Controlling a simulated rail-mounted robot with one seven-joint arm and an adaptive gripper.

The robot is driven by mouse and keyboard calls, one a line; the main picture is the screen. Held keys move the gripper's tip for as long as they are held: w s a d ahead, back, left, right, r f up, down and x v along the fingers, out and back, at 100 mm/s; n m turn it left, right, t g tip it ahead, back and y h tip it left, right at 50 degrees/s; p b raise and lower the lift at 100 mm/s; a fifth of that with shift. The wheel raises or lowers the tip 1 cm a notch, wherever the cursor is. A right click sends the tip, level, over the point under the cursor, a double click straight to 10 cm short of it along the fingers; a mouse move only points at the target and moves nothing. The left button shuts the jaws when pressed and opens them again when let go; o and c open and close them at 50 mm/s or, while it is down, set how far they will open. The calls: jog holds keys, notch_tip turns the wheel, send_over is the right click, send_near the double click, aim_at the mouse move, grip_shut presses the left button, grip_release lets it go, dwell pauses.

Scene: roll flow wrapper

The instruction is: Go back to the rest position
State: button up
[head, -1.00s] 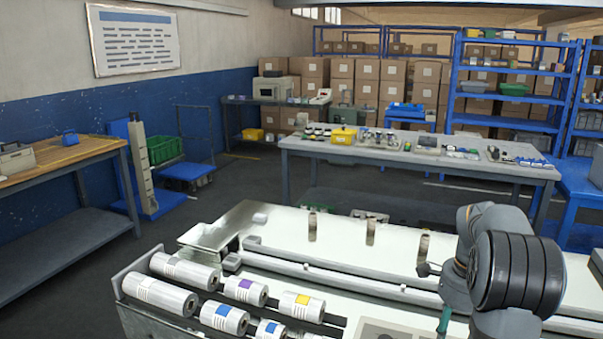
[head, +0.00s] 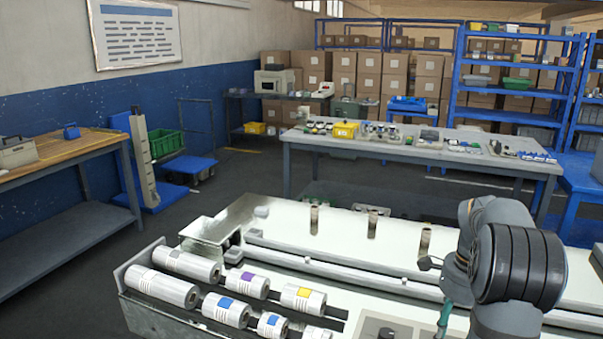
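My arm stands at the right of the head view, in front of the flow wrapper (head: 385,253). Its dark ribbed joint and grey links show large at the lower right. My gripper is not clearly visible; the arm's own links or the frame edge hide it. A thin dark part and a green piece (head: 444,315) show at the left side of the arm, low over the machine. What the green piece belongs to is unclear.
Several white rolls with coloured labels (head: 222,312) lie in a rack at the machine's front left. Upright metal posts (head: 372,224) stand along its bed. A grey table (head: 420,157) with small goods is behind. A wooden bench (head: 60,158) stands left; the floor between is open.

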notch_tip(320, 180, up, 9)
notch_tip(320, 180, down, 12)
jog(key=shift+s+r, duration=0.1)
jog(key=shift+r+n+p, duration=0.15)
jog(key=shift+n+p, duration=0.55)
jog(key=shift+n, duration=0.4)
jog(key=n+p, duration=0.1)
jog(key=n, duration=0.2)
jog(key=n+p, duration=0.3)
jog(key=n, duration=0.3)
jog(key=shift+n, duration=0.3)
jog(key=n+p, duration=0.3)
jog(key=n, duration=0.3)
jog(key=n+p, duration=0.1)
jog(key=n, duration=0.2)
jog(key=shift+n, duration=0.4)
jog(key=shift+n+p, duration=0.55)
jog(key=shift+n, duration=0.45)
jog(key=shift+f, duration=0.2)
